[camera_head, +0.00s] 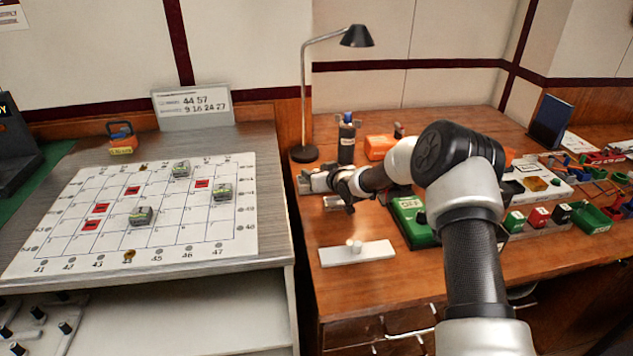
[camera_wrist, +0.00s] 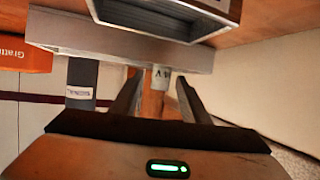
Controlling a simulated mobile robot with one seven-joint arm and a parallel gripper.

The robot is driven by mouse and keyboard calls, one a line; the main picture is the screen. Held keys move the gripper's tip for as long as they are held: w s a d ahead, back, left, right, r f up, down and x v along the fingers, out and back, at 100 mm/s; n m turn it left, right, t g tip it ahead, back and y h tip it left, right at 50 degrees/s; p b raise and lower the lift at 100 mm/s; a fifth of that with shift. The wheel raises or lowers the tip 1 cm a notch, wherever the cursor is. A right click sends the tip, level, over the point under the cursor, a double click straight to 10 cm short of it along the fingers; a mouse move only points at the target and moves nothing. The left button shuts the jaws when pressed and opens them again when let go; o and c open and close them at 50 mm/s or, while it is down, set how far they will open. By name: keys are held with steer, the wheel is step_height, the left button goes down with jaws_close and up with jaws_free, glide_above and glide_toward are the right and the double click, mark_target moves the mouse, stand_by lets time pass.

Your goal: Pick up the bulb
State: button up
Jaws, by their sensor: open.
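I cannot make out the bulb for certain. A small white rounded piece (camera_head: 354,246) sits on a flat white plate (camera_head: 335,256) near the front of the wooden desk; it may be the bulb. My gripper (camera_wrist: 158,84) is open, its two dark fingers apart. In the head view it is over the desk's left part, behind the white plate, its fingers mostly hidden. In the wrist view a small white-labelled piece (camera_wrist: 161,72) shows between the fingers, apparently beyond them. I cannot tell what it is, and I see no contact.
A desk lamp (camera_head: 305,153), a dark labelled cylinder (camera_head: 346,140) and an orange box (camera_head: 379,147) stand behind my gripper. A green OFF box (camera_head: 411,224) is to its right. A gridded board (camera_head: 170,235) lies on the left table. The desk's front is mostly clear.

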jaws_close()
steer(key=shift+r, duration=0.1)
